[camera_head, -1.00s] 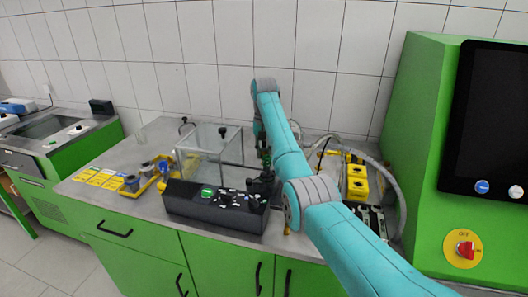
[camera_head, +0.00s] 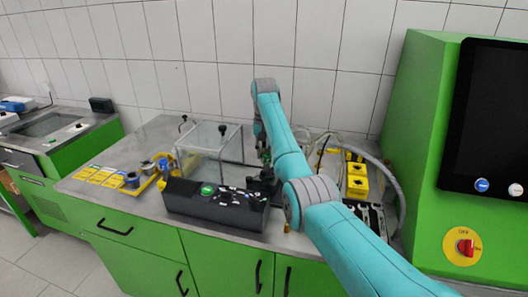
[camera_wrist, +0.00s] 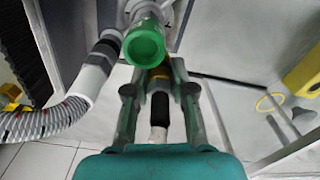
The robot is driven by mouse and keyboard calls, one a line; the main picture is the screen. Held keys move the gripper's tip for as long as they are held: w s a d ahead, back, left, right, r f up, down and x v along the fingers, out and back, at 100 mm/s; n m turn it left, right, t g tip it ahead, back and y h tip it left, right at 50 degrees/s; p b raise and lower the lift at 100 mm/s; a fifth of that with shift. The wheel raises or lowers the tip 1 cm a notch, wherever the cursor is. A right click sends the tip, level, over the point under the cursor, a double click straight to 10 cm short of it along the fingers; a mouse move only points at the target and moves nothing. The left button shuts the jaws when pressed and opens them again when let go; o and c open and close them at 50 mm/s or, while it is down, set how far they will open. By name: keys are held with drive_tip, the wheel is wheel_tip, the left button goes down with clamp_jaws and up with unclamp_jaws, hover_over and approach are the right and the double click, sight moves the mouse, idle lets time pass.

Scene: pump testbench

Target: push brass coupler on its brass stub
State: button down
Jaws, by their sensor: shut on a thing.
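In the wrist view my gripper (camera_wrist: 159,89) is shut on the coupler, with one finger on each side. The brass coupler (camera_wrist: 159,74) shows as a short brass-coloured band at the fingertips, with a black sleeve and a pale hose end behind it. A green round-ended fitting (camera_wrist: 145,43) covers the view just beyond the coupler. The brass stub is hidden, so I cannot tell whether the coupler touches it. In the head view my gripper (camera_head: 262,143) is small and partly hidden by my arm, beside the clear box.
A ribbed grey hose (camera_wrist: 45,122) with a white end lies left of the gripper in the wrist view. In the head view a clear box (camera_head: 207,152) and a black control panel (camera_head: 215,202) stand left of my arm, and yellow blocks (camera_head: 356,178) stand right of it.

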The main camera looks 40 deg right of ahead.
drive_tip(key=shift+f, duration=0.15)
drive_tip(key=c, duration=0.9)
unclamp_jaws()
